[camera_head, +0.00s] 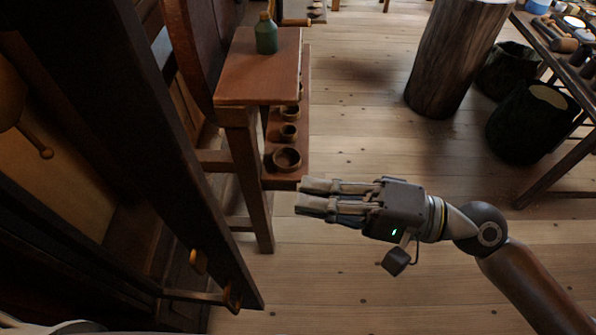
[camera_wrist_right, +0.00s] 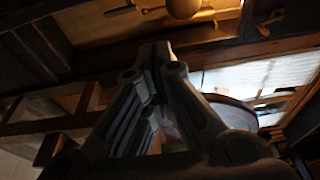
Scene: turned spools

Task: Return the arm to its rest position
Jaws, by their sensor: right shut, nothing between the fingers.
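My right gripper (camera_head: 302,197) is held out over the floor in the head view, its arm coming in from the lower right. Its fingers point left, toward the small wooden table (camera_head: 256,92), and they are shut and empty. In the wrist view the fingers of my right gripper (camera_wrist_right: 158,52) come together at their tips, with dark wooden beams beyond them. The fingertips appear close to the table's low shelf in the head view; I cannot tell the exact gap. My left gripper is not in view.
A green bottle (camera_head: 266,34) stands on the table. Several wooden bowls, one a larger bowl (camera_head: 287,159), sit on the low shelf (camera_head: 285,183). A dark wooden frame (camera_head: 150,140) fills the left. A log (camera_head: 452,60) and dark baskets (camera_head: 532,122) stand right. Floor between is clear.

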